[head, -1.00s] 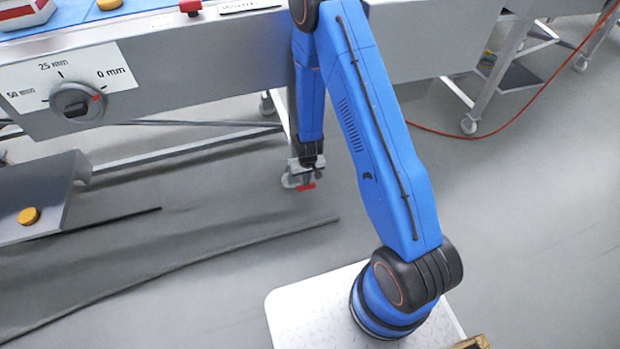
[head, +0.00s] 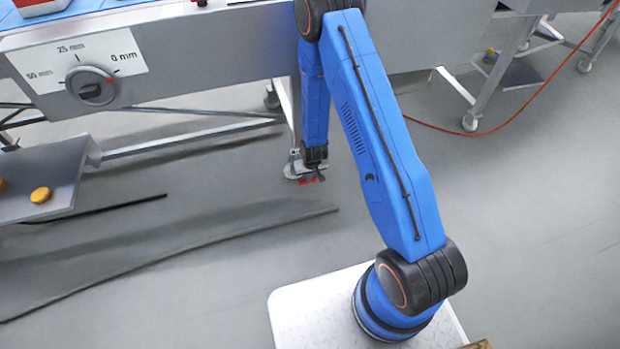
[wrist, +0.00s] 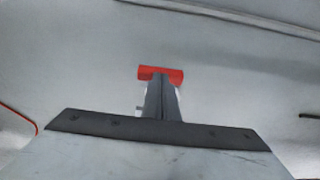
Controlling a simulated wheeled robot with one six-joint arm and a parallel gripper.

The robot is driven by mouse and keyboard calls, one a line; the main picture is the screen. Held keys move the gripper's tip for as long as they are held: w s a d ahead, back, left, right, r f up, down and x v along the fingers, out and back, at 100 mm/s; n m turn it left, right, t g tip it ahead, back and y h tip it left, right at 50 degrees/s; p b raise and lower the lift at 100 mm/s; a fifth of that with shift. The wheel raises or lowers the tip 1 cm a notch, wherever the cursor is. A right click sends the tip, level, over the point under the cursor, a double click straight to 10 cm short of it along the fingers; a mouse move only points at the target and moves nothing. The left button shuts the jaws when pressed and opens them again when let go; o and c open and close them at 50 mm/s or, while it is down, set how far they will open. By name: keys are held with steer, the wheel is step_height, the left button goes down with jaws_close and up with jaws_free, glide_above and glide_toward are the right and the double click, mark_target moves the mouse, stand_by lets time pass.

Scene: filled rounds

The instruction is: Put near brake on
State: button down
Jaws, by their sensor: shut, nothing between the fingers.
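The near brake is a red pedal (head: 308,181) on the caster (head: 293,168) at the foot of the table's near leg, close to the floor. In the wrist view the red pedal (wrist: 161,72) is a short bar straight ahead, just beyond my fingertips. My gripper (head: 318,173) points down at the pedal and hides part of it in the head view. In the wrist view my gripper (wrist: 161,85) is shut and empty, its fingers covering the pedal's middle and most of the caster. I cannot tell whether the fingertips touch the pedal, or how far it is tilted.
The steel machine's side with a dial (head: 92,86) hangs above, left of my arm. A grey plate with yellow buttons (head: 40,195) stands low at the left. A red cable (head: 450,135) and another caster (head: 470,122) are at the right. Floor around the pedal is clear.

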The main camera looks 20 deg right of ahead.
steer(key=shift+s+f, duration=0.25)
steer(key=shift+f, duration=0.6)
steer(key=shift+s+f, duration=0.25)
steer(key=shift+f, duration=0.65)
steer(key=shift+s+f, duration=0.25)
steer(key=shift+f, duration=0.7)
